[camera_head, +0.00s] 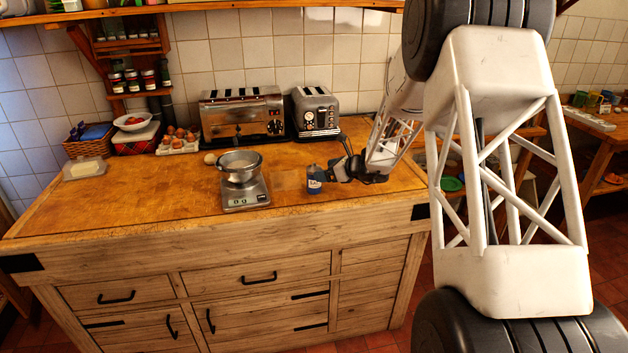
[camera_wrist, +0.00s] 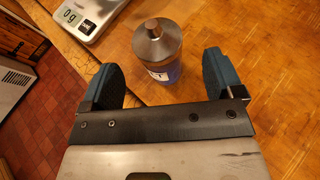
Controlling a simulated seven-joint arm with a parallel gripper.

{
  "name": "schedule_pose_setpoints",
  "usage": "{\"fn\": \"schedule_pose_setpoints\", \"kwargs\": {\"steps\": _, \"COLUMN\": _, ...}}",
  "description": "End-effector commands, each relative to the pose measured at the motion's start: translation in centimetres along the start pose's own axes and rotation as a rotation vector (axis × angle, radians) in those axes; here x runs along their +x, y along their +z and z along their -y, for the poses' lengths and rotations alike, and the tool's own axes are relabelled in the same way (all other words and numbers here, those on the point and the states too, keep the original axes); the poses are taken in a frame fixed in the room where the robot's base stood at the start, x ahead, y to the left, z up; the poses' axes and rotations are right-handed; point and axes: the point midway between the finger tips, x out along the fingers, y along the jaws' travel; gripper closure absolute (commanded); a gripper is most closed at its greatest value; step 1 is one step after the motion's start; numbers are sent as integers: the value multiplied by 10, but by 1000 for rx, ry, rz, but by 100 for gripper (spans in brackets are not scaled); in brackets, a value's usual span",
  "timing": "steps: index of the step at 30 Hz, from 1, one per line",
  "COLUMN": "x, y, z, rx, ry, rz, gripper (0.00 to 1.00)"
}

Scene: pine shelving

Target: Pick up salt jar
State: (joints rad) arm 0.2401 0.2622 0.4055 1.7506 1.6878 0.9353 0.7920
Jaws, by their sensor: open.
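The salt jar (camera_head: 314,181) is a small blue jar with a grey metal top, upright on the wooden counter near its front edge. In the wrist view the salt jar (camera_wrist: 158,52) stands between the two blue-padded fingers. My gripper (camera_wrist: 160,75) is open around the jar, with a gap visible on both sides. In the head view my gripper (camera_head: 333,173) reaches the jar from the right, low over the counter.
A kitchen scale (camera_head: 245,197) with a metal pan (camera_head: 239,165) stands left of the jar; the scale (camera_wrist: 90,16) is also in the wrist view. The counter (camera_head: 130,205) is clear at front left.

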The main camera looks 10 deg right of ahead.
Motion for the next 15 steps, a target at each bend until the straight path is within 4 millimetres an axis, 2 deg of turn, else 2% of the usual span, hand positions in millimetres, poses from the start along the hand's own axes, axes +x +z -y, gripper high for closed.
{"fn": "schedule_pose_setpoints", "kwargs": {"steps": 5, "x": 7, "y": -1, "z": -1, "rx": 0, "ry": 1, "rz": 0, "gripper": 13}}
{"fn": "schedule_pose_setpoints", "kwargs": {"steps": 15, "x": 42, "y": -1, "z": -2, "rx": -1, "ry": 1, "rz": 0, "gripper": 13}}
